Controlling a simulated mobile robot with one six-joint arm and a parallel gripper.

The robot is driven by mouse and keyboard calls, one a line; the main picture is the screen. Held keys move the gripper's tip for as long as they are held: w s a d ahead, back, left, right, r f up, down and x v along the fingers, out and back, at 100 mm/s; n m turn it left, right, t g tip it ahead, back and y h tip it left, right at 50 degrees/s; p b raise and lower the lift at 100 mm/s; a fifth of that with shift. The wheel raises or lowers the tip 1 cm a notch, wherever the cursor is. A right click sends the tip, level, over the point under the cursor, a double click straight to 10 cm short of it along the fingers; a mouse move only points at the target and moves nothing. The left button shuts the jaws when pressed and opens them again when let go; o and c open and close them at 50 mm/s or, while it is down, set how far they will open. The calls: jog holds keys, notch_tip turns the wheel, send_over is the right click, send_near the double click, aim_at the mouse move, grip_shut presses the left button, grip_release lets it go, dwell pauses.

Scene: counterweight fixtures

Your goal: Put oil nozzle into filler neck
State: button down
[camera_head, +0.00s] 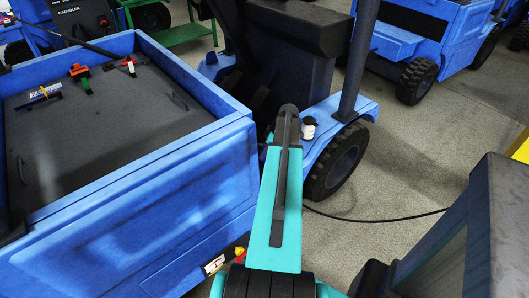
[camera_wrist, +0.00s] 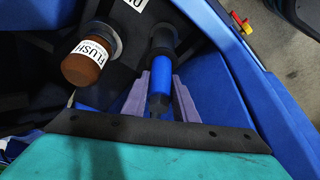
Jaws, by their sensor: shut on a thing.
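In the wrist view my gripper (camera_wrist: 160,82) has its two purple fingers on either side of a blue and black cylindrical thing, which I take to be the oil nozzle (camera_wrist: 161,76), and is shut on it. A black collar and a dark cylindrical part lie beyond its blue section; I cannot tell whether they belong to the nozzle or to a filler neck. No filler neck can be made out for certain. In the head view my teal arm hides the gripper and nozzle.
A brown bottle labelled FLUSH (camera_wrist: 85,62) lies left of the nozzle in the wrist view. In the head view a blue-walled bed (camera_head: 130,212) is at left, a small white and black object (camera_head: 308,127) sits on a blue fender, and a black cable (camera_head: 375,220) crosses the floor.

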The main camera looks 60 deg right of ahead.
jog(key=shift+a+f, duration=0.1)
jog(key=shift+f, duration=0.15)
dwell(0.7)
jog(key=c, duration=1.3)
grip_release()
jog(key=shift+c, duration=0.2)
jog(key=shift+r, duration=0.15)
jog(key=p+v, duration=0.3)
jog(key=v, duration=0.7)
jog(key=shift+s, duration=0.15)
